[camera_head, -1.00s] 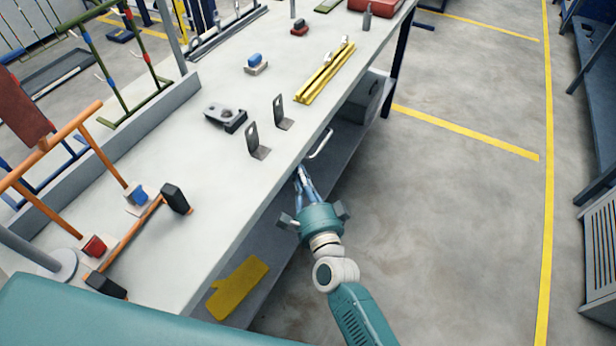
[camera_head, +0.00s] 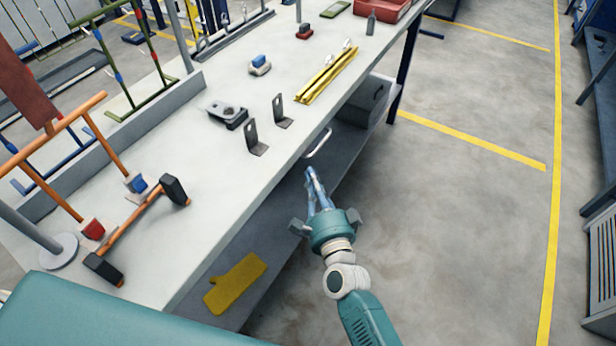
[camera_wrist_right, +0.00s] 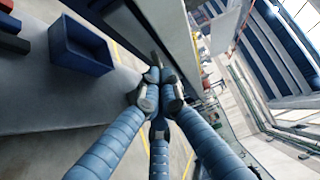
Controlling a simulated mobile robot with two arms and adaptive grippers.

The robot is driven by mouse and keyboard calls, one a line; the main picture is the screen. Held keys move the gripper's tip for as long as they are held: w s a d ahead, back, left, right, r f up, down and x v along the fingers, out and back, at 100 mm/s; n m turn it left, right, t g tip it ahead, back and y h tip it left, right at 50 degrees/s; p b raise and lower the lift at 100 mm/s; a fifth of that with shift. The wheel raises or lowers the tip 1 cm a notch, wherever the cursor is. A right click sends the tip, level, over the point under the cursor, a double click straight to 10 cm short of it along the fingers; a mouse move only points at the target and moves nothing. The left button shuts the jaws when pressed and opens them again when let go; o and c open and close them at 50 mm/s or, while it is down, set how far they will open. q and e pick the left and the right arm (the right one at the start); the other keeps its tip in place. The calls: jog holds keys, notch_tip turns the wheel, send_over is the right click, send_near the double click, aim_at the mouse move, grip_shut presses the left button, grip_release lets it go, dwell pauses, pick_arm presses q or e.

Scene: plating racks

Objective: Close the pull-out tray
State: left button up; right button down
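The pull-out tray shows only as a pale bar handle (camera_head: 319,143) at the workbench's front edge; the tray body is hidden under the top, and I cannot tell how far out it stands. My right gripper (camera_head: 310,174) is just below the near end of the handle, with its blue fingers drawn together. In the right wrist view the fingertips (camera_wrist_right: 158,90) meet with nothing clearly held between them. The handle cannot be made out clearly there. My left gripper is not in view.
The workbench top (camera_head: 215,165) carries two upright brackets (camera_head: 256,138), yellow bars (camera_head: 327,76) and an orange-black frame (camera_head: 137,227). A yellow piece (camera_head: 235,285) lies on the lower shelf. A blue bin (camera_wrist_right: 80,48) shows in the wrist view. The floor (camera_head: 450,220) at right is clear.

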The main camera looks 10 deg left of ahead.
jog(key=v, duration=0.9)
jog(key=s+d+f+n+g+h, duration=0.1)
jog(key=s+d+f+n+g, duration=0.3)
jog(key=f, duration=0.8)
jog(key=s+d+f+n+g+h, duration=0.15)
jog(key=s+d+f, duration=0.35)
jog(key=f, duration=0.7)
jog(key=s+d+f+n+g+h, duration=0.2)
jog(key=s+d+f+n, duration=0.25)
jog(key=f, duration=0.75)
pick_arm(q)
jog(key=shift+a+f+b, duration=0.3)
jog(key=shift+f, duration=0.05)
pick_arm(e)
jog(key=s+d+f+n+g+h, duration=0.1)
jog(key=s+d+f+g, duration=0.1)
jog(key=s+d+f, duration=0.3)
jog(key=s+d+f+n+g+h, duration=0.1)
jog(key=s+d+f, duration=0.4)
jog(key=s, duration=0.7)
jog(key=s+d+f+n+g+h, duration=0.1)
jog(key=s+d+f+n+g, duration=0.2)
jog(key=s, duration=0.6)
notch_tip(320, 180, down, 2)
jog(key=d+g, duration=0.1)
jog(key=d, duration=0.2)
jog(key=shift+s+h, duration=0.3)
jog(key=shift+h, duration=0.05)
jog(key=shift+g, duration=0.25)
